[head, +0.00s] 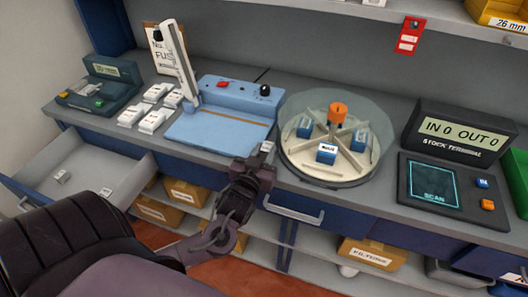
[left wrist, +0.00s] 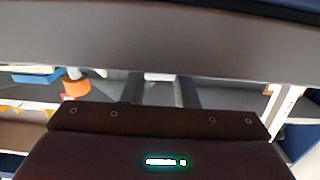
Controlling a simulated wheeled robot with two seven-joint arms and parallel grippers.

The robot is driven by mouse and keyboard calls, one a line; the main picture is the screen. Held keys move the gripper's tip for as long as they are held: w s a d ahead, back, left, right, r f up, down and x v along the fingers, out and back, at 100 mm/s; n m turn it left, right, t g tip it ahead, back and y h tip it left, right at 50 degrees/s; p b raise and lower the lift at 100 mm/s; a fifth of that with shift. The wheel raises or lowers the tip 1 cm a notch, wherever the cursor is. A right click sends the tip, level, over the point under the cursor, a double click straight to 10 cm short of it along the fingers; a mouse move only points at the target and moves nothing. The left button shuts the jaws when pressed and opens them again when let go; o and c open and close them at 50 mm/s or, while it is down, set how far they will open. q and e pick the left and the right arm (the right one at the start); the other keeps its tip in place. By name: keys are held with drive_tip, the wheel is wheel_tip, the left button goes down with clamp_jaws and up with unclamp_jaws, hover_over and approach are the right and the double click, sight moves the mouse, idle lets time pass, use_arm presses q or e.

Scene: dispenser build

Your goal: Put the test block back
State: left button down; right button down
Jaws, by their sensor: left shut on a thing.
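My left gripper (head: 262,160) is at the bench's front edge, between the blue press and the round carousel. It is shut on a small pale grey block (head: 266,146), which shows just past the fingertips and is partly hidden by them. I cannot tell from its look whether this is the test block. In the left wrist view the fingers reach forward with a pale piece (left wrist: 160,76) between them, mostly hidden by a grey band. My right gripper is not in view.
The blue press (head: 215,125) and carousel (head: 330,177) with blue boxes flank the gripper. White blocks (head: 153,120) lie left of the press. An open drawer (head: 85,160) at left holds small blocks. The stock terminal (head: 455,130) and scan pad (head: 432,190) are at right.

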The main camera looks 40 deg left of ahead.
use_arm(q)
drive_tip(key=shift+f, duration=0.1)
drive_tip(key=c, duration=1.4)
unclamp_jaws()
